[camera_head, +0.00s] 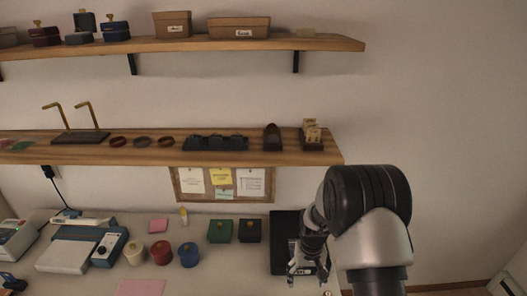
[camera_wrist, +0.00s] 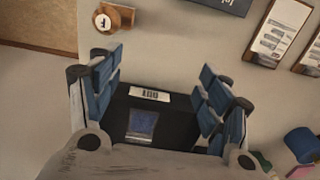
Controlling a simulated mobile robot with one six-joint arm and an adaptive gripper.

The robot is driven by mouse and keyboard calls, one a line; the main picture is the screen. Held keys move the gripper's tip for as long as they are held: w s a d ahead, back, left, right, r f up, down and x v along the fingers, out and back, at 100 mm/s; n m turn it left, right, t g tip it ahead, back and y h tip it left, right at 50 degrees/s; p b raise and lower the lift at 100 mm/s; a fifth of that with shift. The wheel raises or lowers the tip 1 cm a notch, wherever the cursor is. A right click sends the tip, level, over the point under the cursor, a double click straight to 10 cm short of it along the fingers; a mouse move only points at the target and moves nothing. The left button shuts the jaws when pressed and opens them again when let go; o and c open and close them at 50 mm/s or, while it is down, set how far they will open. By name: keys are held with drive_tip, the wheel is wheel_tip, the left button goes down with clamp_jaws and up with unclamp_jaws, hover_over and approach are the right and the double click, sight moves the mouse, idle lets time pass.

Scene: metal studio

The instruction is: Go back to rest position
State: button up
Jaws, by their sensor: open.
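My gripper (camera_head: 307,272) hangs at the end of my arm over the right end of the bench, in front of a black flat item (camera_head: 281,231). In the wrist view my gripper (camera_wrist: 160,92) shows its blue-padded fingers spread apart. The black item (camera_wrist: 150,112), with a white label and a bluish square, shows between and beyond the fingers. I see nothing held between the pads. Part of the black item is hidden by my gripper.
The bench (camera_head: 215,270) carries red, cream and blue round pots, green and black boxes (camera_head: 220,231), and a white device (camera_head: 68,250) at left. A lower shelf (camera_head: 230,156) with small items and an upper shelf (camera_head: 200,44) with boxes hang above. The wall right of my arm is clear.

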drive_tip(key=s+r+t, duration=0.1)
drive_tip(key=s+r, duration=0.3)
drive_tip(key=r, duration=0.8)
drive_tip(key=s+r+t, duration=0.1)
drive_tip(key=s+r, duration=0.3)
drive_tip(key=r, duration=0.8)
drive_tip(key=s+r+t, duration=0.1)
drive_tip(key=s+r, duration=0.3)
drive_tip(key=s, duration=0.6)
drive_tip(key=s+r+t, duration=0.1)
drive_tip(key=s+r, duration=0.3)
drive_tip(key=s, duration=0.7)
drive_tip(key=shift+s+d+r+t, duration=0.15)
drive_tip(key=shift+d+r+t, duration=0.15)
drive_tip(key=shift+r, duration=0.1)
